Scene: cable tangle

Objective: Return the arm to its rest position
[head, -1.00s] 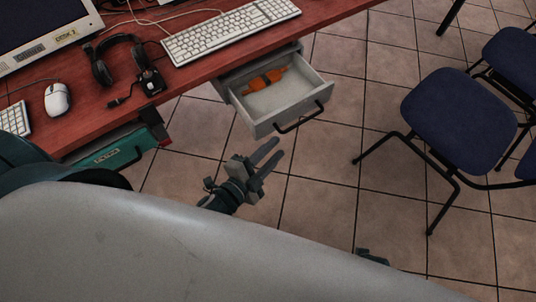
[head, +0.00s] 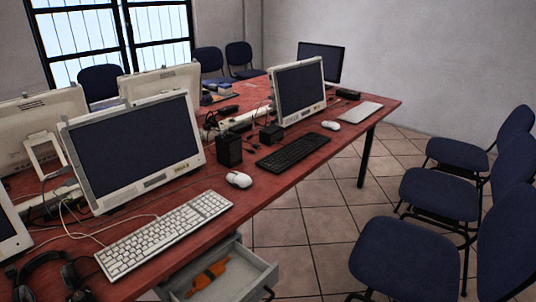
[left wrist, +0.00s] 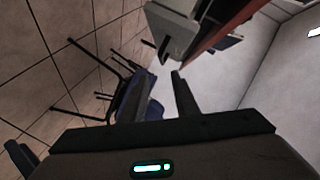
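My left gripper (left wrist: 155,98) shows only in the left wrist view. Its two dark fingers stand apart with nothing between them. Beyond them in that view are a pale grey block-like part, which looks like the open drawer (left wrist: 175,28), and the red desk edge (left wrist: 228,22). Neither gripper shows in the head view, and my right gripper is in no current frame. In the head view the grey drawer (head: 256,286) is open under the desk (head: 262,192), with an orange item (head: 208,276) inside.
Blue chairs (head: 405,258) stand along the right, over tiled floor (head: 310,225). The desk holds monitors (head: 135,150), a white keyboard (head: 165,235), a black keyboard (head: 293,152), a mouse (head: 238,180) and a headset (head: 45,272). Floor between desk and chairs is clear.

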